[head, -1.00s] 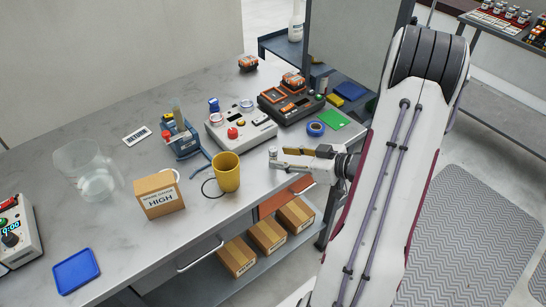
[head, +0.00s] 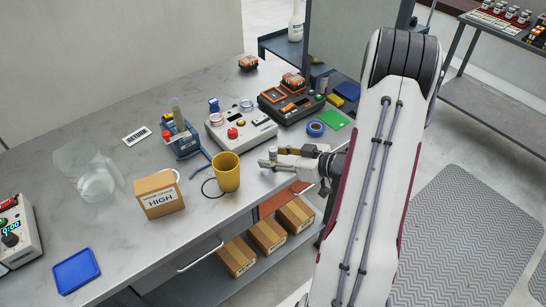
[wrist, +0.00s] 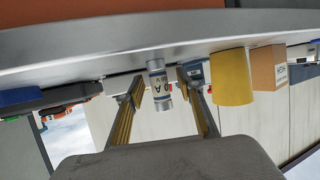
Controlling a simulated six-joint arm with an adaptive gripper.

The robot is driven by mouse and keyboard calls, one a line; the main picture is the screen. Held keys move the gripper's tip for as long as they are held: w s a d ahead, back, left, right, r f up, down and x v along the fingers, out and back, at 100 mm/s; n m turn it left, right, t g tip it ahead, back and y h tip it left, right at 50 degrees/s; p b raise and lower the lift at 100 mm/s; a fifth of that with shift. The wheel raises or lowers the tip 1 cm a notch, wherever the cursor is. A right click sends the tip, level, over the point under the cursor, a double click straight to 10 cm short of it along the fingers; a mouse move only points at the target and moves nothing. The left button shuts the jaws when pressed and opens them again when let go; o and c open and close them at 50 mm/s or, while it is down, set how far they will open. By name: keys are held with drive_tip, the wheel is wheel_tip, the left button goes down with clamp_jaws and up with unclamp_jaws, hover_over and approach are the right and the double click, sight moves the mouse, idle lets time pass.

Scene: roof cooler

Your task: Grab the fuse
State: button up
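The fuse (head: 272,154) is a small silver cylinder near the front edge of the grey table, to the right of the yellow mug. My gripper (head: 279,160) reaches in from the right at table height. In the wrist view my gripper (wrist: 161,90) is open, with one finger on each side of the fuse and a visible gap on both sides. In the head view the far finger is partly hidden by the fuse and near finger.
The yellow mug (head: 227,172) stands left of the fuse, beside a HIGH-labelled carton (head: 159,195). A grey control box with a red button (head: 240,127) is behind. Blue tape (head: 316,128) and a green card (head: 335,120) lie to the right. The table edge runs under my gripper.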

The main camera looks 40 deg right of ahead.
sight(273, 149)
clamp_jaws()
drive_tip(key=shift+r, duration=0.15)
drive_tip(key=shift+r, duration=4.85)
